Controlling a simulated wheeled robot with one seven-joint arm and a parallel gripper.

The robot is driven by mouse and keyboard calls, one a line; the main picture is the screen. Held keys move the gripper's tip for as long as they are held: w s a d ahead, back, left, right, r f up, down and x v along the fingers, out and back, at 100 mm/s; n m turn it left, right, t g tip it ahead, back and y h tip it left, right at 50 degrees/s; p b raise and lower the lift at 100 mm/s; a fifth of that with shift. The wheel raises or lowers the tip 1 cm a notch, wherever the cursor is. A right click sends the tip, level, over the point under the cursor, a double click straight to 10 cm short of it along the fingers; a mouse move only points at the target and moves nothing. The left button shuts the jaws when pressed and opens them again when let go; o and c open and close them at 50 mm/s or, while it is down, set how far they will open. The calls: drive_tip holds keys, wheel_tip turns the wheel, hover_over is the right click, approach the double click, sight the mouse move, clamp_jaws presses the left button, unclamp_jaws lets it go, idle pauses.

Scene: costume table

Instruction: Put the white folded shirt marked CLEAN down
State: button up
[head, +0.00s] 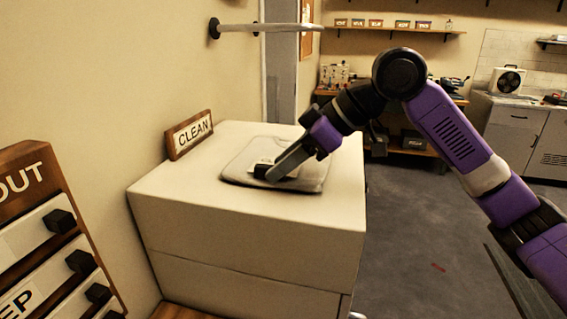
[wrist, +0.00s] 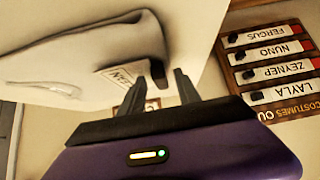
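The white folded shirt (head: 238,172) lies flat on top of the pale cabinet (head: 200,207), in front of the CLEAN sign (head: 189,133). In the wrist view the shirt (wrist: 85,58) fills the upper left, and its label (wrist: 122,75) reads CLEAN. My gripper (head: 272,176) is low at the shirt's label, touching or almost touching it. In the wrist view the fingers of my gripper (wrist: 160,82) stand apart, with the shirt's dark-shaded edge close to their tips. I cannot tell whether they pinch the cloth; the contact is partly hidden.
A wooden name board (head: 45,225) with dark knobs is at the left; the wrist view shows it (wrist: 270,70) at the right. A wall rail (head: 265,28) is above the cabinet. Open floor (head: 420,240) lies to the right.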

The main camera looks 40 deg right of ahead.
drive_tip(key=shift+r, duration=0.15)
drive_tip(key=b+v, duration=0.1)
drive_tip(key=v, duration=1.1)
idle(0.3)
